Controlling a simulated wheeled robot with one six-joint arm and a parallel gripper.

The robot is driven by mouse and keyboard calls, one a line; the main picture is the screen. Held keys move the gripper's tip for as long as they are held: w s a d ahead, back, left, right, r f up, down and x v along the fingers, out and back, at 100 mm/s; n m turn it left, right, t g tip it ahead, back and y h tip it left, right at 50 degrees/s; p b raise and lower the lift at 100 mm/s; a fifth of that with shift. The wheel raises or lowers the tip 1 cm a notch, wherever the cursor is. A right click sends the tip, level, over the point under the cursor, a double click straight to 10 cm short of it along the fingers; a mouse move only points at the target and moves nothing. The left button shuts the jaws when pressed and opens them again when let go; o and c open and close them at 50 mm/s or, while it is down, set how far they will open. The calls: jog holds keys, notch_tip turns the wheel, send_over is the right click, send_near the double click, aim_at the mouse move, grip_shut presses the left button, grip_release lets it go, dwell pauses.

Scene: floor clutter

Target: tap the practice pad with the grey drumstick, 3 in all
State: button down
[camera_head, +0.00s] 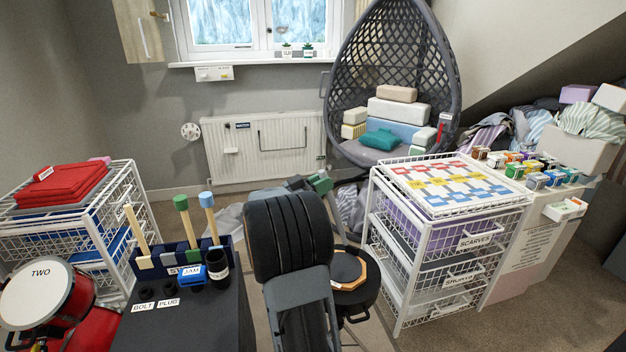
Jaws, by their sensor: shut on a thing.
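I cannot make out the grey drumstick. A dark rack (225,247) at the left holds a plain wooden stick (136,230), a green-headed stick (186,221) and a blue-headed stick (209,217), all upright.
A black table (200,325) carries the rack, a blue JAM box (191,274) and a black cup (217,268). A red drum (45,290) stands at far left. A white wire drawer unit (400,270) stands close right of the pad. A hanging chair (370,150) is behind.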

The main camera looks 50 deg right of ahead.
jog(key=shift+f+b, duration=2.35)
jog(key=shift+f, duration=0.55)
jog(key=shift+s+r+p, duration=0.15)
jog(key=shift+r+p, duration=0.65)
jog(key=shift+p, duration=0.35)
notch_tip(320, 180, down, 4)
jog(key=shift+r+b, duration=0.2)
jog(key=shift+b, duration=0.9)
